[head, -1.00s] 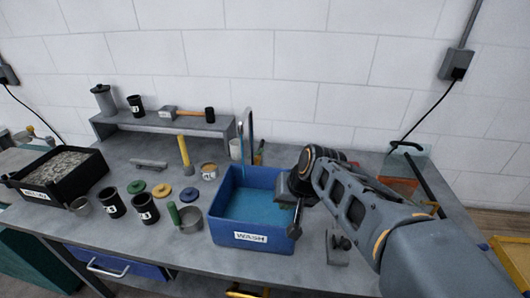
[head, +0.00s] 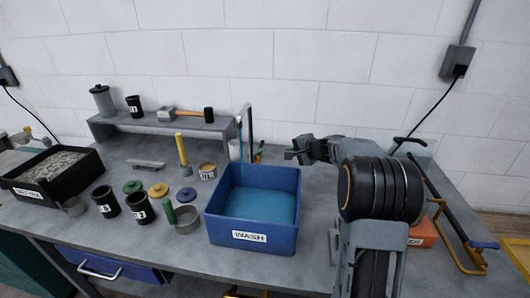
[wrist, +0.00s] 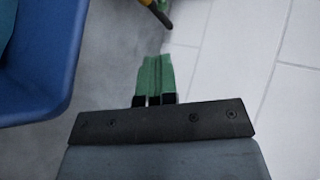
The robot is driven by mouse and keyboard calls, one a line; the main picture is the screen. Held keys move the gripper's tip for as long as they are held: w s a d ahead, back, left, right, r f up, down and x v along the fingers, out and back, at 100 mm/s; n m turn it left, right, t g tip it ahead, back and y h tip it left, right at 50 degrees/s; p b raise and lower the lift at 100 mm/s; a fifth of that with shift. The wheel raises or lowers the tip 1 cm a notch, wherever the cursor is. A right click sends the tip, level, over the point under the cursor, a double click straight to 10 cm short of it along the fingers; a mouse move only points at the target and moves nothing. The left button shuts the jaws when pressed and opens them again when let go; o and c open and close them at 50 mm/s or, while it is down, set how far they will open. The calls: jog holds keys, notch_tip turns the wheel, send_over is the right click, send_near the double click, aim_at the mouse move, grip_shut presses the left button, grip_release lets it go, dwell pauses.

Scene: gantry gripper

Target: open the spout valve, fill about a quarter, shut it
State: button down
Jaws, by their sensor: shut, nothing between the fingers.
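I cannot clearly pick out the spout valve. A small tap-like piece with a yellowish part (head: 28,134) shows at the far left edge, too small to tell what it is. The blue tub marked WASH (head: 252,240) stands at the middle of the bench, with blue-looking contents inside. My gripper (head: 291,154) is at the tub's far right corner, pointing left, shut and empty. In the wrist view my gripper's green fingers (wrist: 154,68) are together, and the tub's rim (wrist: 62,95) lies to their left.
Left of the tub stand a metal cup with a green handle (head: 187,220), black cups (head: 105,201), coloured discs (head: 158,190) and a black tray of gravel (head: 88,158). A shelf (head: 160,127) holds a hammer (head: 185,115). An orange box (head: 424,233) is at right.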

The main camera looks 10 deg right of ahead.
aim_at(256, 154)
jog(key=p+x, duration=0.3)
jog(key=x, duration=1.3)
jog(key=shift+s+a+f, duration=0.1)
jog(key=shift+a, duration=0.1)
